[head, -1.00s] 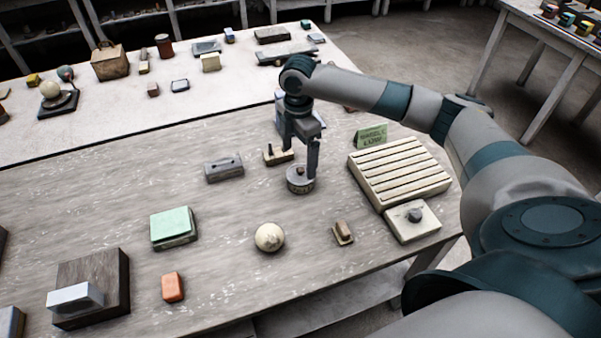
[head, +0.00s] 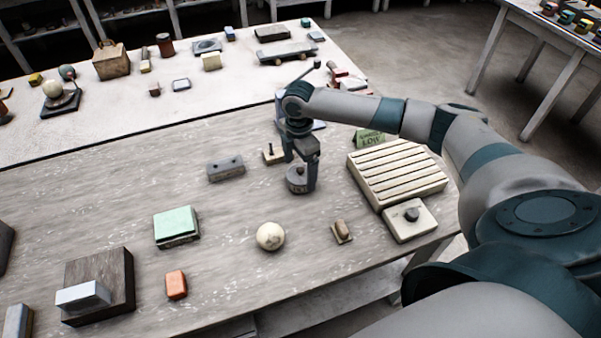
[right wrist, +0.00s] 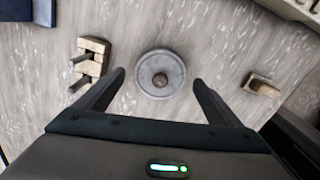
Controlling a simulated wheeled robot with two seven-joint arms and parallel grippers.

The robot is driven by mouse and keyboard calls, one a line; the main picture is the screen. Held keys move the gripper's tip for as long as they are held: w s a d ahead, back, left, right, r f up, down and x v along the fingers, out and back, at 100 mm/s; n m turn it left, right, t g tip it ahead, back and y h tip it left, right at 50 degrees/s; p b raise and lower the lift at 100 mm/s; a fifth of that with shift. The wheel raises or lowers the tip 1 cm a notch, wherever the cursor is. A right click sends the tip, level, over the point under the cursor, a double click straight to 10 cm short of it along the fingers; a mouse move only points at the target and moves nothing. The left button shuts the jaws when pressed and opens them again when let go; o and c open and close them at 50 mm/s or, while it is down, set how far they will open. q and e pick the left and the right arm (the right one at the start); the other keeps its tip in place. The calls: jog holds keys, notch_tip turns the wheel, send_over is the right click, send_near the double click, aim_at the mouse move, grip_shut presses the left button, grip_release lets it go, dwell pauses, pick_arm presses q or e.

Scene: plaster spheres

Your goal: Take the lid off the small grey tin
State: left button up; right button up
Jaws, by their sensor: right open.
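The small grey tin (head: 297,184) stands on the near wooden table, partly hidden behind my right gripper in the head view. My right gripper (head: 303,185) points down over the tin. In the right wrist view its open fingers (right wrist: 159,78) are spread wide on either side of the lid, apart from it, with nothing held. My left gripper is not in view.
A small wooden block with dark pegs (head: 273,155) stands close left of the gripper. A slatted cream box (head: 400,172) lies to the right, with a cream knobbed block (head: 411,222) before it. A pale ball (head: 270,237) sits nearer, with bare table around it.

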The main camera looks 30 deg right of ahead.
aim_at(301, 171)
jog(key=c, duration=1.1)
jog(key=shift+r, duration=0.1)
jog(key=shift+r+b, duration=0.55)
jog(key=shift+r, duration=0.3)
jog(key=shift+s+d+r+b, duration=0.15)
jog(key=shift+r+b, duration=0.15)
jog(key=shift+r, duration=0.3)
jog(key=shift+s+r+b, duration=0.1)
jog(key=shift+r+b, duration=0.15)
jog(key=shift+r, duration=0.3)
jog(key=s+d+r+b, duration=0.2)
jog(key=s+r+b, duration=0.1)
jog(key=s+r, duration=0.4)
jog(key=s, duration=0.3)
jog(key=shift+s+d, duration=0.3)
jog(key=shift+s, duration=0.1)
jog(key=shift+f, duration=0.1)
